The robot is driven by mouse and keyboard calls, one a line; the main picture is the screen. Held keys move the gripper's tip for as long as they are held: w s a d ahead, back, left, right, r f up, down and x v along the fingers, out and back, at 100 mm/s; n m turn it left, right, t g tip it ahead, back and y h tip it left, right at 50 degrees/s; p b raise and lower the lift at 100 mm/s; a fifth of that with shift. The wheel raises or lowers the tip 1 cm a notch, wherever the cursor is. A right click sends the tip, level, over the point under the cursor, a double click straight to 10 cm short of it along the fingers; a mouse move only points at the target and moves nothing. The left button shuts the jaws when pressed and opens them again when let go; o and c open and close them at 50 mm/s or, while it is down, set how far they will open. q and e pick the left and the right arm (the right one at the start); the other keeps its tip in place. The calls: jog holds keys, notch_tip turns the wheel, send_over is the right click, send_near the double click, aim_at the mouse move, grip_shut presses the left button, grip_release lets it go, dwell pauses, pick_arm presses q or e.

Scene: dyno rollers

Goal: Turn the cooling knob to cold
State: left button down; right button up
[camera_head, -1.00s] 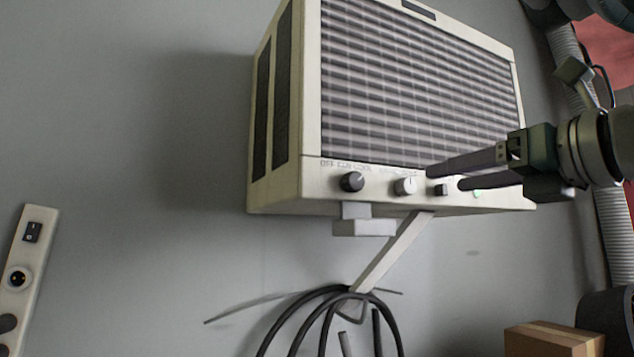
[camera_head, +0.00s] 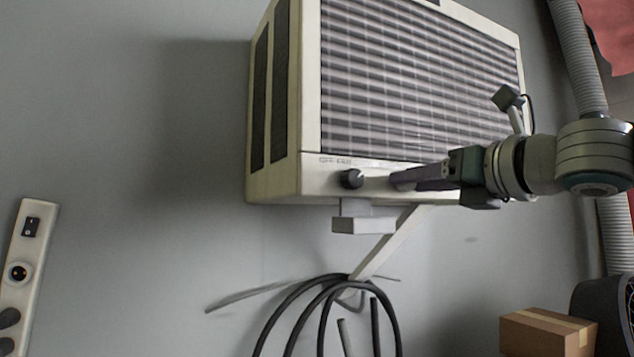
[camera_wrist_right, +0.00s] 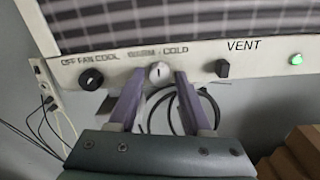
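The cooling unit (camera_head: 420,80) is a cream box with a louvred front, fixed on the grey wall. In the right wrist view its strip carries a white knob (camera_wrist_right: 159,72) under the label "WARM - COLD", its mark roughly upright. A black knob (camera_wrist_right: 91,79) under "OFF FAN COOL" is to its left; it also shows in the head view (camera_head: 352,179). My right gripper (camera_wrist_right: 158,82) is open, with its two fingers on either side of the white knob. I cannot tell whether they touch it. In the head view my right gripper (camera_head: 400,181) hides the white knob. My left gripper is not in view.
A black switch (camera_wrist_right: 222,68) near "VENT" and a green light (camera_wrist_right: 296,59) are to the right of the white knob. A bracket (camera_head: 385,245) and looped black cables (camera_head: 330,310) are below the unit. A cardboard box (camera_head: 545,335) stands lower right.

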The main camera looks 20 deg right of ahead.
grip_shut()
dwell(0.5)
jog(key=shift+m+h+b, duration=0.3)
jog(key=shift+m+b, duration=0.05)
jog(key=shift+m, duration=8.85)
jog(key=shift+o, duration=1.4)
grip_release()
jog(key=shift+a, duration=0.1)
